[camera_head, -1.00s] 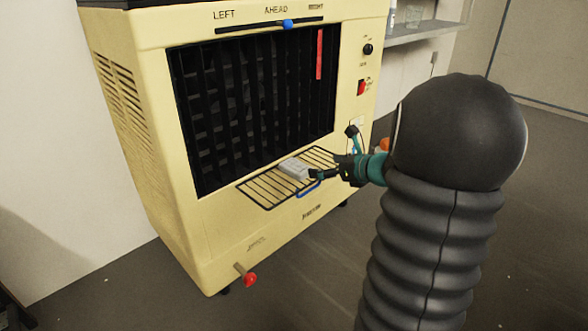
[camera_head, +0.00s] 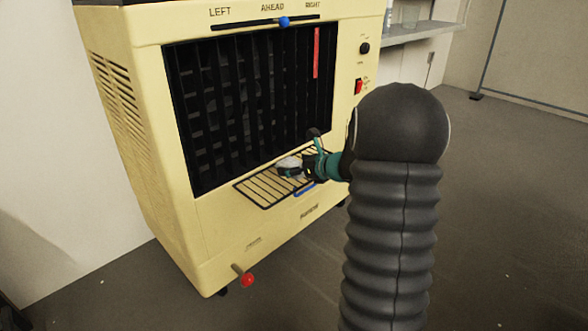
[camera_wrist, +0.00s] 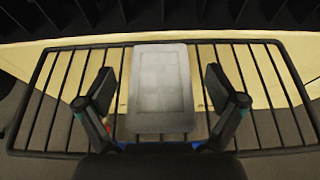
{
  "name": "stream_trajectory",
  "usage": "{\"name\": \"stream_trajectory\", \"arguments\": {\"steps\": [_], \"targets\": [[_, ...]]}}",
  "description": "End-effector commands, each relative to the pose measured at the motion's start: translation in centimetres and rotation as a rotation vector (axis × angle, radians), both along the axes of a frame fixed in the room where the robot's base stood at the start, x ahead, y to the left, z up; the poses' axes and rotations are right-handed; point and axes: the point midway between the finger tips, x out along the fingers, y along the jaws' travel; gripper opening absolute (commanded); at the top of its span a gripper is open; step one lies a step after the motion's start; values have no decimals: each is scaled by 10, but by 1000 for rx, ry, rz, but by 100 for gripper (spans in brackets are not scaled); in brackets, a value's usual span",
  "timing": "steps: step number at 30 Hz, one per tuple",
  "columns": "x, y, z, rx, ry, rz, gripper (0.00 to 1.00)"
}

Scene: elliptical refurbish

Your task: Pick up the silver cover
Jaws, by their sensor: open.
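The silver cover (camera_wrist: 160,88) is a flat grey rectangular piece with a raised rim and faint panel marks. It lies on the black wire rack (camera_wrist: 62,90) on the front of the cream machine. In the wrist view it sits between my gripper's two fingers (camera_wrist: 160,92), with a gap on each side. In the head view the cover (camera_head: 289,162) is partly hidden by my gripper (camera_head: 290,172), which is at the rack over it. My gripper is open and holds nothing.
The cream machine (camera_head: 225,235) has a dark grille (camera_head: 250,105) behind the rack. A blue handle (camera_head: 305,190) is at the rack's front edge. A red knob (camera_head: 247,280) sticks out low. A shelf (camera_head: 420,32) is at the back right.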

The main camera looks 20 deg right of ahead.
Motion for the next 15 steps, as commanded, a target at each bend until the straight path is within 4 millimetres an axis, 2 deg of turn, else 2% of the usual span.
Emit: {"name": "stream_trajectory", "arguments": {"steps": [8, 15], "targets": [[5, 1, -2, -1, 0, -2, 94], [5, 2, -2, 0, 0, -1, 34]]}}
